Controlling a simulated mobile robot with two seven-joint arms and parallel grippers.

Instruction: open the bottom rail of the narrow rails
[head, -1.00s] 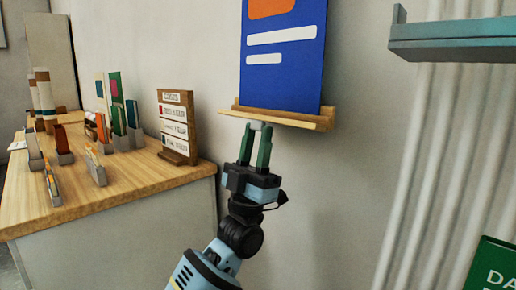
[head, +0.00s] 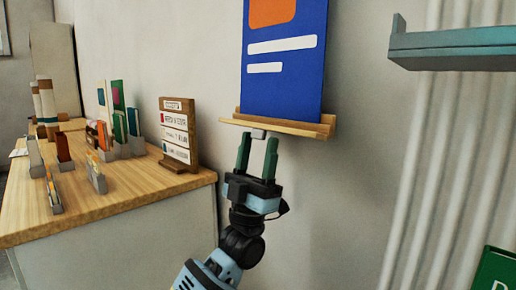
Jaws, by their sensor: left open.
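A light wooden rail (head: 300,130) is fixed to the wall under a blue board (head: 284,85) with an orange patch and white bars. A thin strip runs along its front, slightly apart from the back part at the left end. A small grey piece (head: 258,134) shows at the underside of the strip, probably a handle. My left gripper (head: 258,141) points up from below. Its green fingers are open on either side of the grey piece, just under the rail. I cannot tell whether they touch it. My right gripper is not in view.
A wooden-topped table (head: 120,190) at the left holds several small books in grey holders and a wooden sign (head: 178,135). A teal shelf (head: 450,52) juts out at the upper right. A green item (head: 495,268) shows at the lower right.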

